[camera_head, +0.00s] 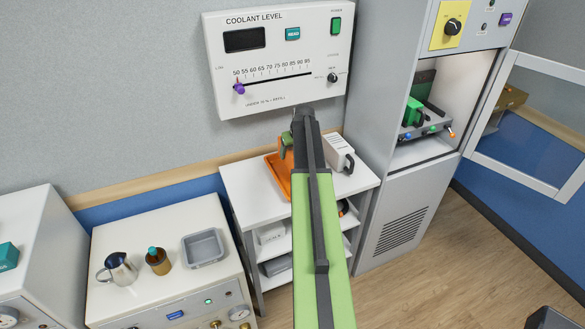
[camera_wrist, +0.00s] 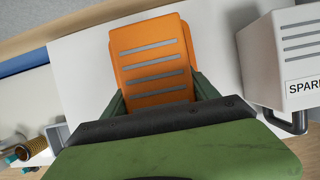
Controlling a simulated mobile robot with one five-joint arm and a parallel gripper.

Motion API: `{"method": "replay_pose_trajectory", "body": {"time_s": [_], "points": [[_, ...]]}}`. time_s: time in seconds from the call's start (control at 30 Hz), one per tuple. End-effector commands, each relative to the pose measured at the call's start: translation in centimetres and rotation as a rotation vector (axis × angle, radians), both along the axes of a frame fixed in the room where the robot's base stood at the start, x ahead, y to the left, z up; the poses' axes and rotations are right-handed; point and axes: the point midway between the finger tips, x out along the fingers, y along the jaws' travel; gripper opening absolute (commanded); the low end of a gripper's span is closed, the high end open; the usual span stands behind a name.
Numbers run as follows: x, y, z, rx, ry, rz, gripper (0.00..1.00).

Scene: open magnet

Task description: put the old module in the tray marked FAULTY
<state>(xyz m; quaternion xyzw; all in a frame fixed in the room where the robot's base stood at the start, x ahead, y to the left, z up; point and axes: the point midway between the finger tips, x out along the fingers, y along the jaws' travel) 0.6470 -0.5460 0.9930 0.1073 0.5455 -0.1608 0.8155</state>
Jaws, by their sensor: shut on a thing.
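An orange slotted module (camera_wrist: 150,62), taken here as the old one, sits between the dark green fingers of my gripper (camera_wrist: 160,95). In the head view, orange (camera_head: 277,178) shows at the left of the cart top, partly behind my arm. My gripper (camera_head: 287,146) is low over it there, shut on the module. I cannot tell whether the module rests on the cart top or on something beneath it. A white module labelled "SPAR…" (camera_wrist: 295,60) stands to the right, apart from it; the head view shows it too (camera_head: 338,153). I cannot read the word FAULTY anywhere.
The white cart (camera_head: 240,182) has lower shelves holding a pale bin (camera_head: 271,233) and a grey container (camera_head: 277,265). A side bench (camera_head: 135,245) bears a jug, a brown bottle and a grey tray (camera_head: 203,249). The cabinet (camera_head: 440,157) at right has its door open.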

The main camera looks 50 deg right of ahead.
Motion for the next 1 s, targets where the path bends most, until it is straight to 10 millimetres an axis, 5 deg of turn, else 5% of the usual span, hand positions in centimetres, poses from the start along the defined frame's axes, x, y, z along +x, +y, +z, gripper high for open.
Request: {"method": "replay_pose_trajectory", "body": {"time_s": [0.27, 0.53, 0.9, 0.93, 1.0], "points": [[0.5, 1.1, -0.8, 0.000, -0.001, 0.000, 0.02], [0.5, 1.1, -5.0, 0.000, -0.001, 0.001, 0.02], [0.6, 1.1, -5.0, 0.000, -0.001, 0.002, 0.02], [0.5, 1.1, -5.0, 0.000, 0.000, 0.002, 0.69], [0.6, 1.1, -4.8, 0.000, 0.000, 0.002, 0.79]]}}
